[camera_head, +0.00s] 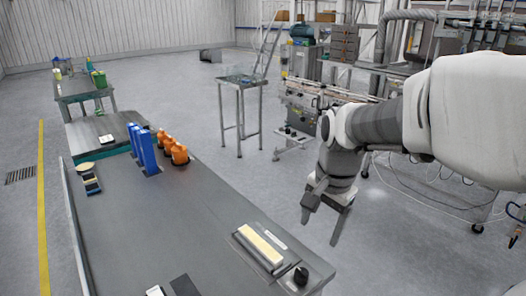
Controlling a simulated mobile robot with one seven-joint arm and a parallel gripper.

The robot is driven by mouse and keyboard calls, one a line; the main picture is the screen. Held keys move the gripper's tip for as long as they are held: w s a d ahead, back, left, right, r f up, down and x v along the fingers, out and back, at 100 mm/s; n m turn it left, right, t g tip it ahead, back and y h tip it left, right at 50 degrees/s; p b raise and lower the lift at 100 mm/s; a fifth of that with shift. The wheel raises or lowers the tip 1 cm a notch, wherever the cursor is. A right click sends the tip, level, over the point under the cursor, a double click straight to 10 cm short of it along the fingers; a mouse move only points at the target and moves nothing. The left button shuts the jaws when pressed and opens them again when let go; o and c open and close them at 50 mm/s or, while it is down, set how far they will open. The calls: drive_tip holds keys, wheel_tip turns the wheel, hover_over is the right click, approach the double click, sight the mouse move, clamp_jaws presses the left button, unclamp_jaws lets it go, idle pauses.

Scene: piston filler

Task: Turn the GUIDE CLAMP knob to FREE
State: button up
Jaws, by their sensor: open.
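No lettering is legible, so I cannot tell which part is the GUIDE CLAMP knob. A filling machine with a conveyor (306,112) stands in the background, beyond my gripper. Small dark details on its front are too small to make out. A black round knob-like piece (299,277) sits at the near right corner of the grey table, below and left of my gripper. My gripper (322,226) hangs in the air right of the table, fingers pointing down, apart and empty. My arm hides part of the machinery at the right.
The long grey table (190,225) holds blue bottles (147,152), orange bottles (179,153) and a cream bar on a tray (261,245). Loose cables (428,193) run at the right. The floor between table and machine is clear.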

sight(302, 272)
drive_tip(key=w+f+m+g, duration=0.2)
drive_tip(key=w+f+m, duration=0.2)
drive_tip(key=w+f, duration=0.25)
drive_tip(key=f, duration=0.5)
drive_tip(key=f+b, duration=0.1)
drive_tip(key=f, duration=1.1)
drive_tip(key=shift+w+a, duration=0.3)
clamp_jaws()
